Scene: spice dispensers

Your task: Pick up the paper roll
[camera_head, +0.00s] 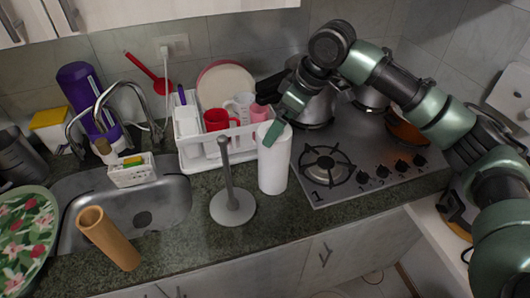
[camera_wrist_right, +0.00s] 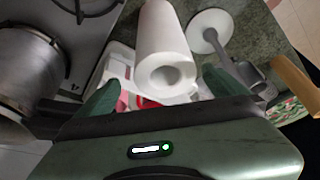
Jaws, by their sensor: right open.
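The white paper roll (camera_head: 274,160) stands upright on the dark counter, between the stove and the grey roll holder. In the right wrist view the paper roll (camera_wrist_right: 163,45) shows its open hollow end, lying between my two green fingers. My right gripper (camera_head: 278,128) is at the top of the roll in the head view. In the right wrist view my right gripper (camera_wrist_right: 160,92) is open, its fingers on either side of the roll with gaps visible. The grey roll holder (camera_head: 232,205) with its upright post stands empty to the left of the roll. My left gripper is not in view.
A white dish rack (camera_head: 196,160) with a red mug (camera_head: 218,122) stands behind the roll. The stove (camera_head: 372,155) with pots is to the right. A sink (camera_head: 150,205), a brown cylinder (camera_head: 108,238) and a patterned plate (camera_head: 28,232) are to the left.

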